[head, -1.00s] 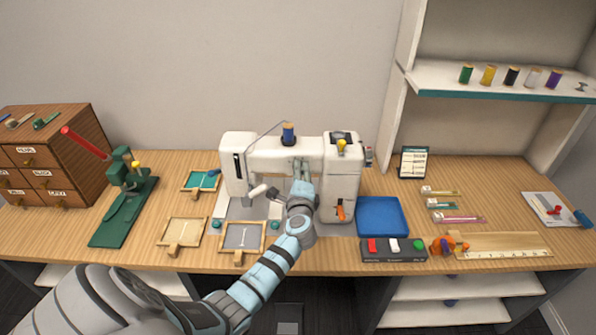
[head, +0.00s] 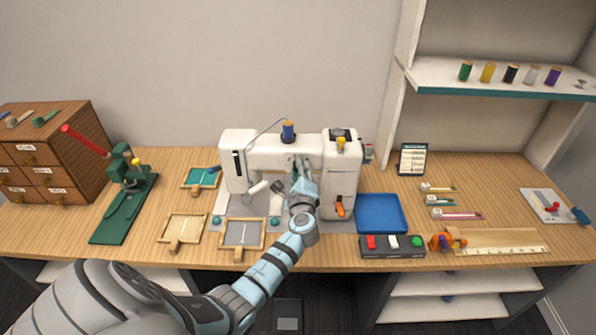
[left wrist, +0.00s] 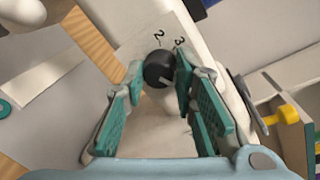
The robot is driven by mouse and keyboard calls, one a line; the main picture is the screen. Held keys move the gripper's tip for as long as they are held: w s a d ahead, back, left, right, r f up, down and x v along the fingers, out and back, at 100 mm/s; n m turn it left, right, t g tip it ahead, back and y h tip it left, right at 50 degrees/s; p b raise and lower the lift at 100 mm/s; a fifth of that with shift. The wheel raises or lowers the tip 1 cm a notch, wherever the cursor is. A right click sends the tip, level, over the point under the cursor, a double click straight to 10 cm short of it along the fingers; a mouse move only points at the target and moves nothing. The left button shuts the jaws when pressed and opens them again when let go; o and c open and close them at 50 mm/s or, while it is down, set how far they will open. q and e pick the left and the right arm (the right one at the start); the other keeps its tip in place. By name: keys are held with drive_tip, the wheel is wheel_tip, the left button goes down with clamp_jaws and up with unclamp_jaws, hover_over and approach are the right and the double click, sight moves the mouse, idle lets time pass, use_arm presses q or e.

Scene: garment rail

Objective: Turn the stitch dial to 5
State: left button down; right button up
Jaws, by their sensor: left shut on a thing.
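The white sewing machine (head: 342,180) stands in the middle of the table. Its stitch dial (left wrist: 157,68) is a small round black knob with a pale pointer mark, seen in the left wrist view. The printed numbers 2 and 3 show beside it; other numbers are hidden or out of the picture. My left gripper (head: 301,170) is at the machine's front, and its two fingertips (left wrist: 160,76) are shut on the dial from both sides. In the head view the gripper hides the dial. My right gripper is not in view.
A blue tray (head: 381,198) and a box with red, white and green buttons (head: 392,254) are right of the machine. An orange lever (head: 340,208) is on its front. Small wooden frames (head: 183,228) lie to the left. A green press (head: 124,205) stands farther left.

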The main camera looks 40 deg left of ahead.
use_arm(q)
drive_tip(key=c, duration=1.3)
unclamp_jaws()
drive_tip(key=v, duration=1.2)
